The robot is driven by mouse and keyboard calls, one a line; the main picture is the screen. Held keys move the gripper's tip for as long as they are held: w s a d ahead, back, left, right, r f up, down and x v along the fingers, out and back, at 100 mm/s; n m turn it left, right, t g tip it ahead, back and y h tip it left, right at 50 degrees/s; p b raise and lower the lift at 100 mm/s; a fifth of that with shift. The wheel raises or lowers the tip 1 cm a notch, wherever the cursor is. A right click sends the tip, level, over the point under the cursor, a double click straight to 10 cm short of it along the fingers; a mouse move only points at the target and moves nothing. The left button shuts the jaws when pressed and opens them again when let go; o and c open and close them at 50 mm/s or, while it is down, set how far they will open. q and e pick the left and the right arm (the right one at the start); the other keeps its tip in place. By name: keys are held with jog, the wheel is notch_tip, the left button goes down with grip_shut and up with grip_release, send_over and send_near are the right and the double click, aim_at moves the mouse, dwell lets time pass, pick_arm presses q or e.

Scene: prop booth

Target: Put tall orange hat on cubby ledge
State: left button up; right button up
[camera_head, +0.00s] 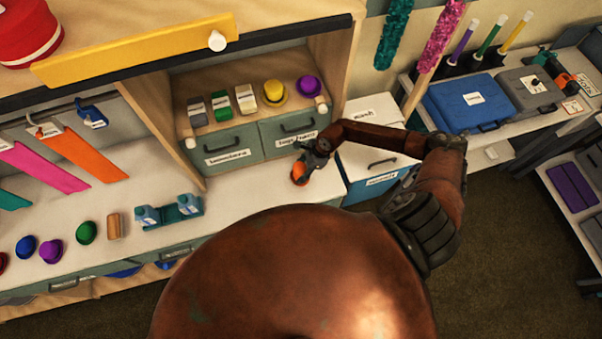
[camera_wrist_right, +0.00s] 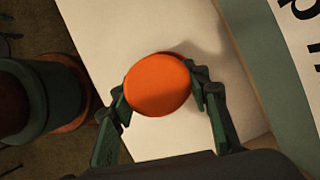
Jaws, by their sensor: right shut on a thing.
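The orange hat (camera_head: 299,176) is at my right gripper (camera_head: 304,168), over the white counter in front of the cubby's drawers. In the right wrist view the hat's round orange top (camera_wrist_right: 157,85) sits between the two fingers of my right gripper (camera_wrist_right: 160,88), which is shut on it. The hat's lower part is hidden, so I cannot tell whether it touches the counter. The cubby ledge (camera_head: 232,121) is the surface above the teal drawers, behind and above the hat. My left gripper is not in view.
On the ledge stand several small boxes (camera_head: 221,106), a yellow hat (camera_head: 273,91) and a purple hat (camera_head: 308,86). More hats (camera_head: 86,232) and a bottle rack (camera_head: 169,211) stand on the counter (camera_head: 245,195). A white-topped cabinet (camera_head: 367,120) is at right.

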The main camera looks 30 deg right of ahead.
notch_tip(320, 180, down, 2)
jog(key=shift+s+f, duration=0.1)
jog(key=shift+s, duration=0.05)
jog(key=shift+f, duration=0.15)
jog(key=o, duration=0.4)
jog(key=shift+f, duration=0.1)
jog(key=o, duration=0.5)
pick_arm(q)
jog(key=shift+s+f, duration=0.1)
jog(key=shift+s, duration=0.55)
pick_arm(e)
jog(key=shift+r, duration=0.25)
pick_arm(q)
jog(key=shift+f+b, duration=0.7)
jog(key=shift+b, duration=0.1)
pick_arm(e)
jog(key=v, duration=1.2)
